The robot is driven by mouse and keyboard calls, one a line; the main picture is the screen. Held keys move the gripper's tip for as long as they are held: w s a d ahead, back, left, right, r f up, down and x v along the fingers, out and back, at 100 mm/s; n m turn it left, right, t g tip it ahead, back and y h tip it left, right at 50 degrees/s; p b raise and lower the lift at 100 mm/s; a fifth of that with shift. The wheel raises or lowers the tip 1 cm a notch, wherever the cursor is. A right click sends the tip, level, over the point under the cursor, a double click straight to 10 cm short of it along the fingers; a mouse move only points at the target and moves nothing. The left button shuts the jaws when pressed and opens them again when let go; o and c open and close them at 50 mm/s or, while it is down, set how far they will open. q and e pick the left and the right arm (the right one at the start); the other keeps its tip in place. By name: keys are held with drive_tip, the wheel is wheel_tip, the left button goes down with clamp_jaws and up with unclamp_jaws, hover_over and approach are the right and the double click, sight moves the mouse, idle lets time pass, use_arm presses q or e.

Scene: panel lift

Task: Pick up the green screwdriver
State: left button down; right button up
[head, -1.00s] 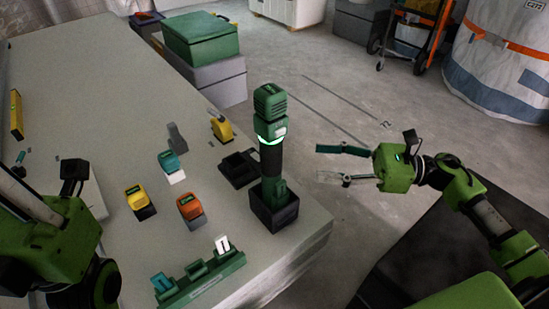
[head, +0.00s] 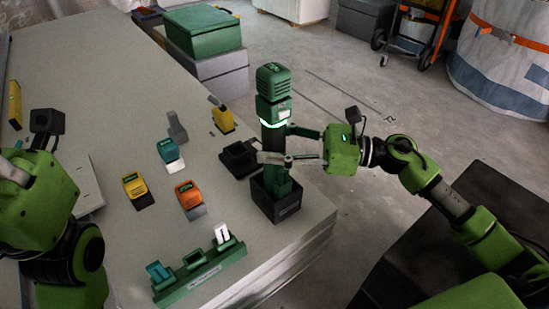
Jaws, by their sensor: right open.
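The green screwdriver (head: 273,82) stands upright, its lower end in a dark square holder (head: 277,203) at the table's right edge. It has a ribbed green top, a glowing ring and a dark middle section. My right gripper (head: 281,145) is open at the height of that dark section. One finger shows at or behind its right side and the other crosses in front of it. I cannot tell whether they touch it. My left gripper's green body (head: 35,200) is at the left edge over the table; its fingers do not show.
Yellow (head: 139,189), orange (head: 188,194) and teal (head: 168,150) blocks stand left of the holder on the table (head: 95,90). A green rack (head: 205,270) lies at the front. A low black tray (head: 238,160) sits just behind the holder. Stacked cases (head: 205,65) stand beyond the table.

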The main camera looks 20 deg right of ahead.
clamp_jaws()
drive_tip(key=shift+r, duration=0.15)
drive_tip(key=shift+r, duration=0.1)
